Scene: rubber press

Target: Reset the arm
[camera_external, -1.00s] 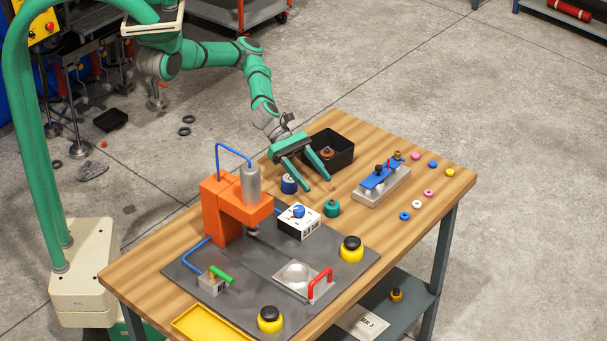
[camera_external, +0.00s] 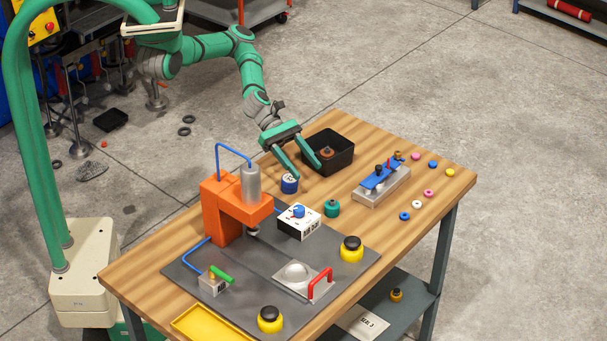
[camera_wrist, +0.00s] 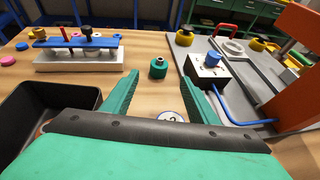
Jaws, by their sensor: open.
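My arm is teal and grey and reaches over the wooden table from the back left. My gripper (camera_external: 307,170) is open, its two teal fingers apart, above the table between the orange press and the black bin. It also shows in the wrist view (camera_wrist: 160,88), with nothing held between its fingers. A blue jar with a white top (camera_external: 289,184) stands on the table just below and left of the fingers. In the wrist view its top (camera_wrist: 168,117) is partly hidden by the gripper body. A teal jar (camera_external: 332,208) stands in front of the gripper.
The black bin (camera_external: 345,159) holds a brown-topped item. The orange press (camera_external: 214,215) stands on a grey plate with a white control box (camera_external: 299,222) and yellow-black buttons (camera_external: 351,250). A grey fixture with a blue bar (camera_external: 382,187) and several coloured rings lie right. A yellow tray (camera_external: 212,323) is in front.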

